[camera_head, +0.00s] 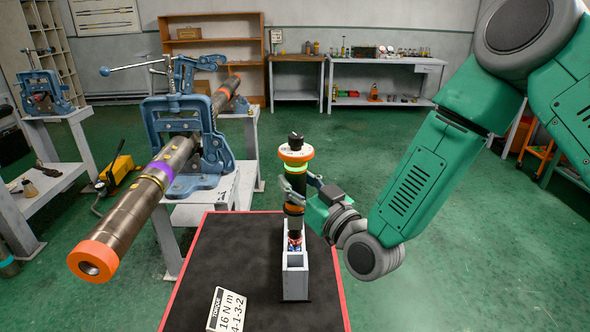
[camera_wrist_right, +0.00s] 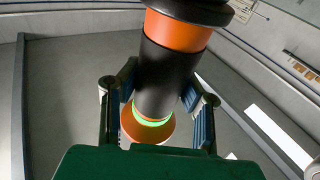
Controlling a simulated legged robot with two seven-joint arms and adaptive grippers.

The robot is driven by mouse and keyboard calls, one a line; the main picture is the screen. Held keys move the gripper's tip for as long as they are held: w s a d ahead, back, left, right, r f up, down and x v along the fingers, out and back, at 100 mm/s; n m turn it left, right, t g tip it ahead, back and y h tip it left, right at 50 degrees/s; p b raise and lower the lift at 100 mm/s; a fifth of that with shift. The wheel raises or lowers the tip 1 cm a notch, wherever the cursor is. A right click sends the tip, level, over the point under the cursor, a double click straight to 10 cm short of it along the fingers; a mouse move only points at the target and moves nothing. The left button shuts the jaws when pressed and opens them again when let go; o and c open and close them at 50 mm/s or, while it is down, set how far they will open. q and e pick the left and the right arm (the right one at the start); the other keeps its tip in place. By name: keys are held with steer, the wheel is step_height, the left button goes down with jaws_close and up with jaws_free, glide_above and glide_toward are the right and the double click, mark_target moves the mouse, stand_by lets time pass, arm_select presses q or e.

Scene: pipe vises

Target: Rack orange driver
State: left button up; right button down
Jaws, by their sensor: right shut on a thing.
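The orange driver (camera_head: 295,157) stands upright, with a black knob on top, orange bands, a lit green ring and a black body. It also fills the middle of the right wrist view (camera_wrist_right: 166,75). My right gripper (camera_head: 298,187) is shut around its body from the right side. The grey rack (camera_head: 295,285) stands on the black mat below, with an open front compartment. The driver's lower end is over the rack's rear compartment, where a small red and blue part shows. I cannot tell how deep it sits. My left gripper is out of view.
A blue pipe vise (camera_head: 190,130) holds a long pipe (camera_head: 135,215) with an orange end, left of the rack. A torque card (camera_head: 227,310) lies on the red-edged black mat (camera_head: 225,255). Benches (camera_head: 385,63) and a shelf (camera_head: 212,40) stand at the back wall.

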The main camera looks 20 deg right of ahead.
steer(key=shift+w+a, duration=0.15)
steer(key=shift+a, duration=0.05)
steer(key=shift+r, duration=0.1)
steer(key=shift+s+b, duration=0.2)
steer(key=shift+b, duration=0.15)
steer(key=shift+d+f+b, duration=0.1)
steer(key=shift+f+b, duration=0.6)
steer(key=shift+f, duration=0.35)
steer(key=shift+r, duration=0.1)
